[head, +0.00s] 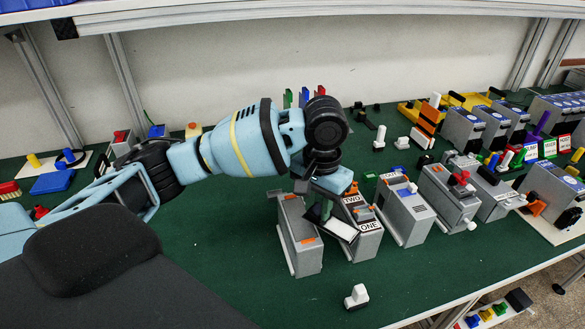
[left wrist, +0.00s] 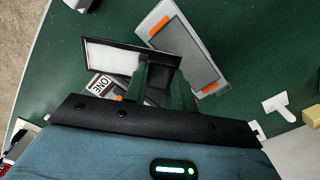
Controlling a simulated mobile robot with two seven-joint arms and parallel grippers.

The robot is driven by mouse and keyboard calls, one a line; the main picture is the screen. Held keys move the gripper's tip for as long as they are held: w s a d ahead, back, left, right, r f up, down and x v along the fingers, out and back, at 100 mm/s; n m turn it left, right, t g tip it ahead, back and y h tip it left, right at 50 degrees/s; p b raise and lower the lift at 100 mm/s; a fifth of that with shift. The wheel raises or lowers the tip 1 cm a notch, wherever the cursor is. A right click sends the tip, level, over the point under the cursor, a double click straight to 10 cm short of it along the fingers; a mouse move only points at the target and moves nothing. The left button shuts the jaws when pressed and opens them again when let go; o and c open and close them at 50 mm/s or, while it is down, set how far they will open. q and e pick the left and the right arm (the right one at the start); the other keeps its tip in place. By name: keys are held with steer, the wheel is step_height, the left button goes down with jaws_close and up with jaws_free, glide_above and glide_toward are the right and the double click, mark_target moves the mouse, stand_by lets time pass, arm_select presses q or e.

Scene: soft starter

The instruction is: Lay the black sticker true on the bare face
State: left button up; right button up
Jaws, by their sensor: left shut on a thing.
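My left gripper (head: 321,212) is shut on the black sticker (head: 342,230), a flat black-edged piece with a white panel. In the left wrist view the sticker (left wrist: 100,57) sticks out to the left of the dark green fingers (left wrist: 165,82). It is held above the table, tilted in the head view. A grey box (head: 303,256) with orange patches stands just left of it, and its front shows no label. The sticker partly covers the neighbouring box (head: 369,246) labelled ONE.
More grey boxes (head: 408,220) stand in a row to the right. A white knobbed piece (head: 356,297) is at the front; a white T-shaped piece (left wrist: 279,107) shows in the wrist view. The green table (head: 240,285) is clear at front left.

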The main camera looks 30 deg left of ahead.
arm_select(q)
steer(key=w+a+r+m+p, duration=0.1)
steer(key=w+a+r+m, duration=0.1)
steer(key=a+m, duration=0.5)
steer(key=shift+a+r, duration=0.15)
steer(key=shift+r, duration=0.75)
arm_select(e)
steer(key=shift+w+d+r+t, duration=0.2)
steer(key=shift+w+r, duration=0.4)
steer(key=shift+w+d+r+t, duration=0.2)
steer(key=shift+w+r, duration=0.4)
arm_select(q)
steer(key=shift+w+f, duration=0.1)
steer(key=shift+f, duration=0.85)
step_height(320, 180, down, 2)
steer(key=shift+f, duration=0.95)
arm_select(e)
steer(key=shift+s+a+f, duration=0.15)
steer(key=shift+s+f, duration=0.2)
steer(key=shift+s+f, duration=0.15)
steer(key=shift+f, duration=0.05)
